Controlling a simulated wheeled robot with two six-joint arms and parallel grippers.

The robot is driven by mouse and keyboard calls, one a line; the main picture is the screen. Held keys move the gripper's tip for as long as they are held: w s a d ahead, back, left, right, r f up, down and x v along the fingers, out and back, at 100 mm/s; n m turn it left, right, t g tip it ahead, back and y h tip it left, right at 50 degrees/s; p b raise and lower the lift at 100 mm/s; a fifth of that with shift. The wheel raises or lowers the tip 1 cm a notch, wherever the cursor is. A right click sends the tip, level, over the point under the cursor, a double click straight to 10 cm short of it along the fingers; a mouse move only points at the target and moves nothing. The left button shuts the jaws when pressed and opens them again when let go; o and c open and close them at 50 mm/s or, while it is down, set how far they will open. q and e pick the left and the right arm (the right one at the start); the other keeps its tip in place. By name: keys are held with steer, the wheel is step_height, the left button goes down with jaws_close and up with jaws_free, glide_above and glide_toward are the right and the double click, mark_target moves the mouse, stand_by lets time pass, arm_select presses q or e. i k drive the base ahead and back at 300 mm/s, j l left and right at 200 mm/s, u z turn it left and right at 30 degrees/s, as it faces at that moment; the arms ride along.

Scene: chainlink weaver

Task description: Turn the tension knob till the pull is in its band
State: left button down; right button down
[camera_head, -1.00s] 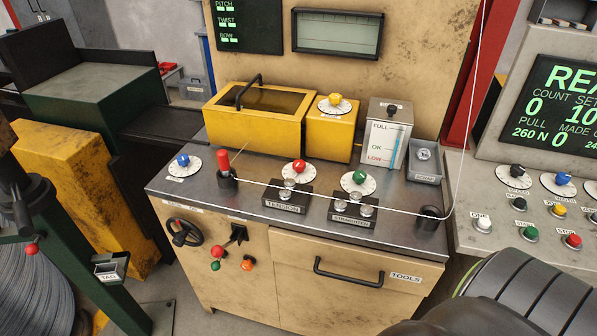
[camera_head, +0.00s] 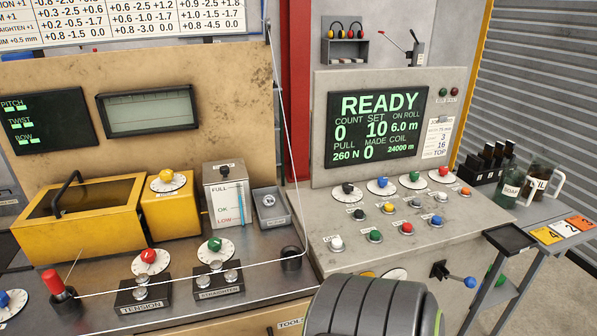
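The tension knob (camera_head: 148,256) is red on a white dial, behind the rollers of the block labelled TENSION (camera_head: 142,300) on the steel bench top. The wire (camera_head: 185,285) runs from the red-topped post at left past the rollers to a dark guide at right, then upward. The display (camera_head: 376,127) reads READY and PULL 260 N. No band for the pull is legible to me. A dark ribbed rounded part of mine fills the bottom centre. Neither gripper's fingers show.
A green knob (camera_head: 215,250) stands beside the tension knob, behind the STRAIGHTEN block. The yellow box (camera_head: 85,220) and the oil gauge (camera_head: 226,194) stand behind. The right console (camera_head: 320,225) carries several knobs and buttons. A small trolley with cards (camera_head: 545,236) stands at far right.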

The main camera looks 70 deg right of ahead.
mark_target(148, 256)
steer(key=j+z, duration=0.15)
steer(key=z, duration=0.65)
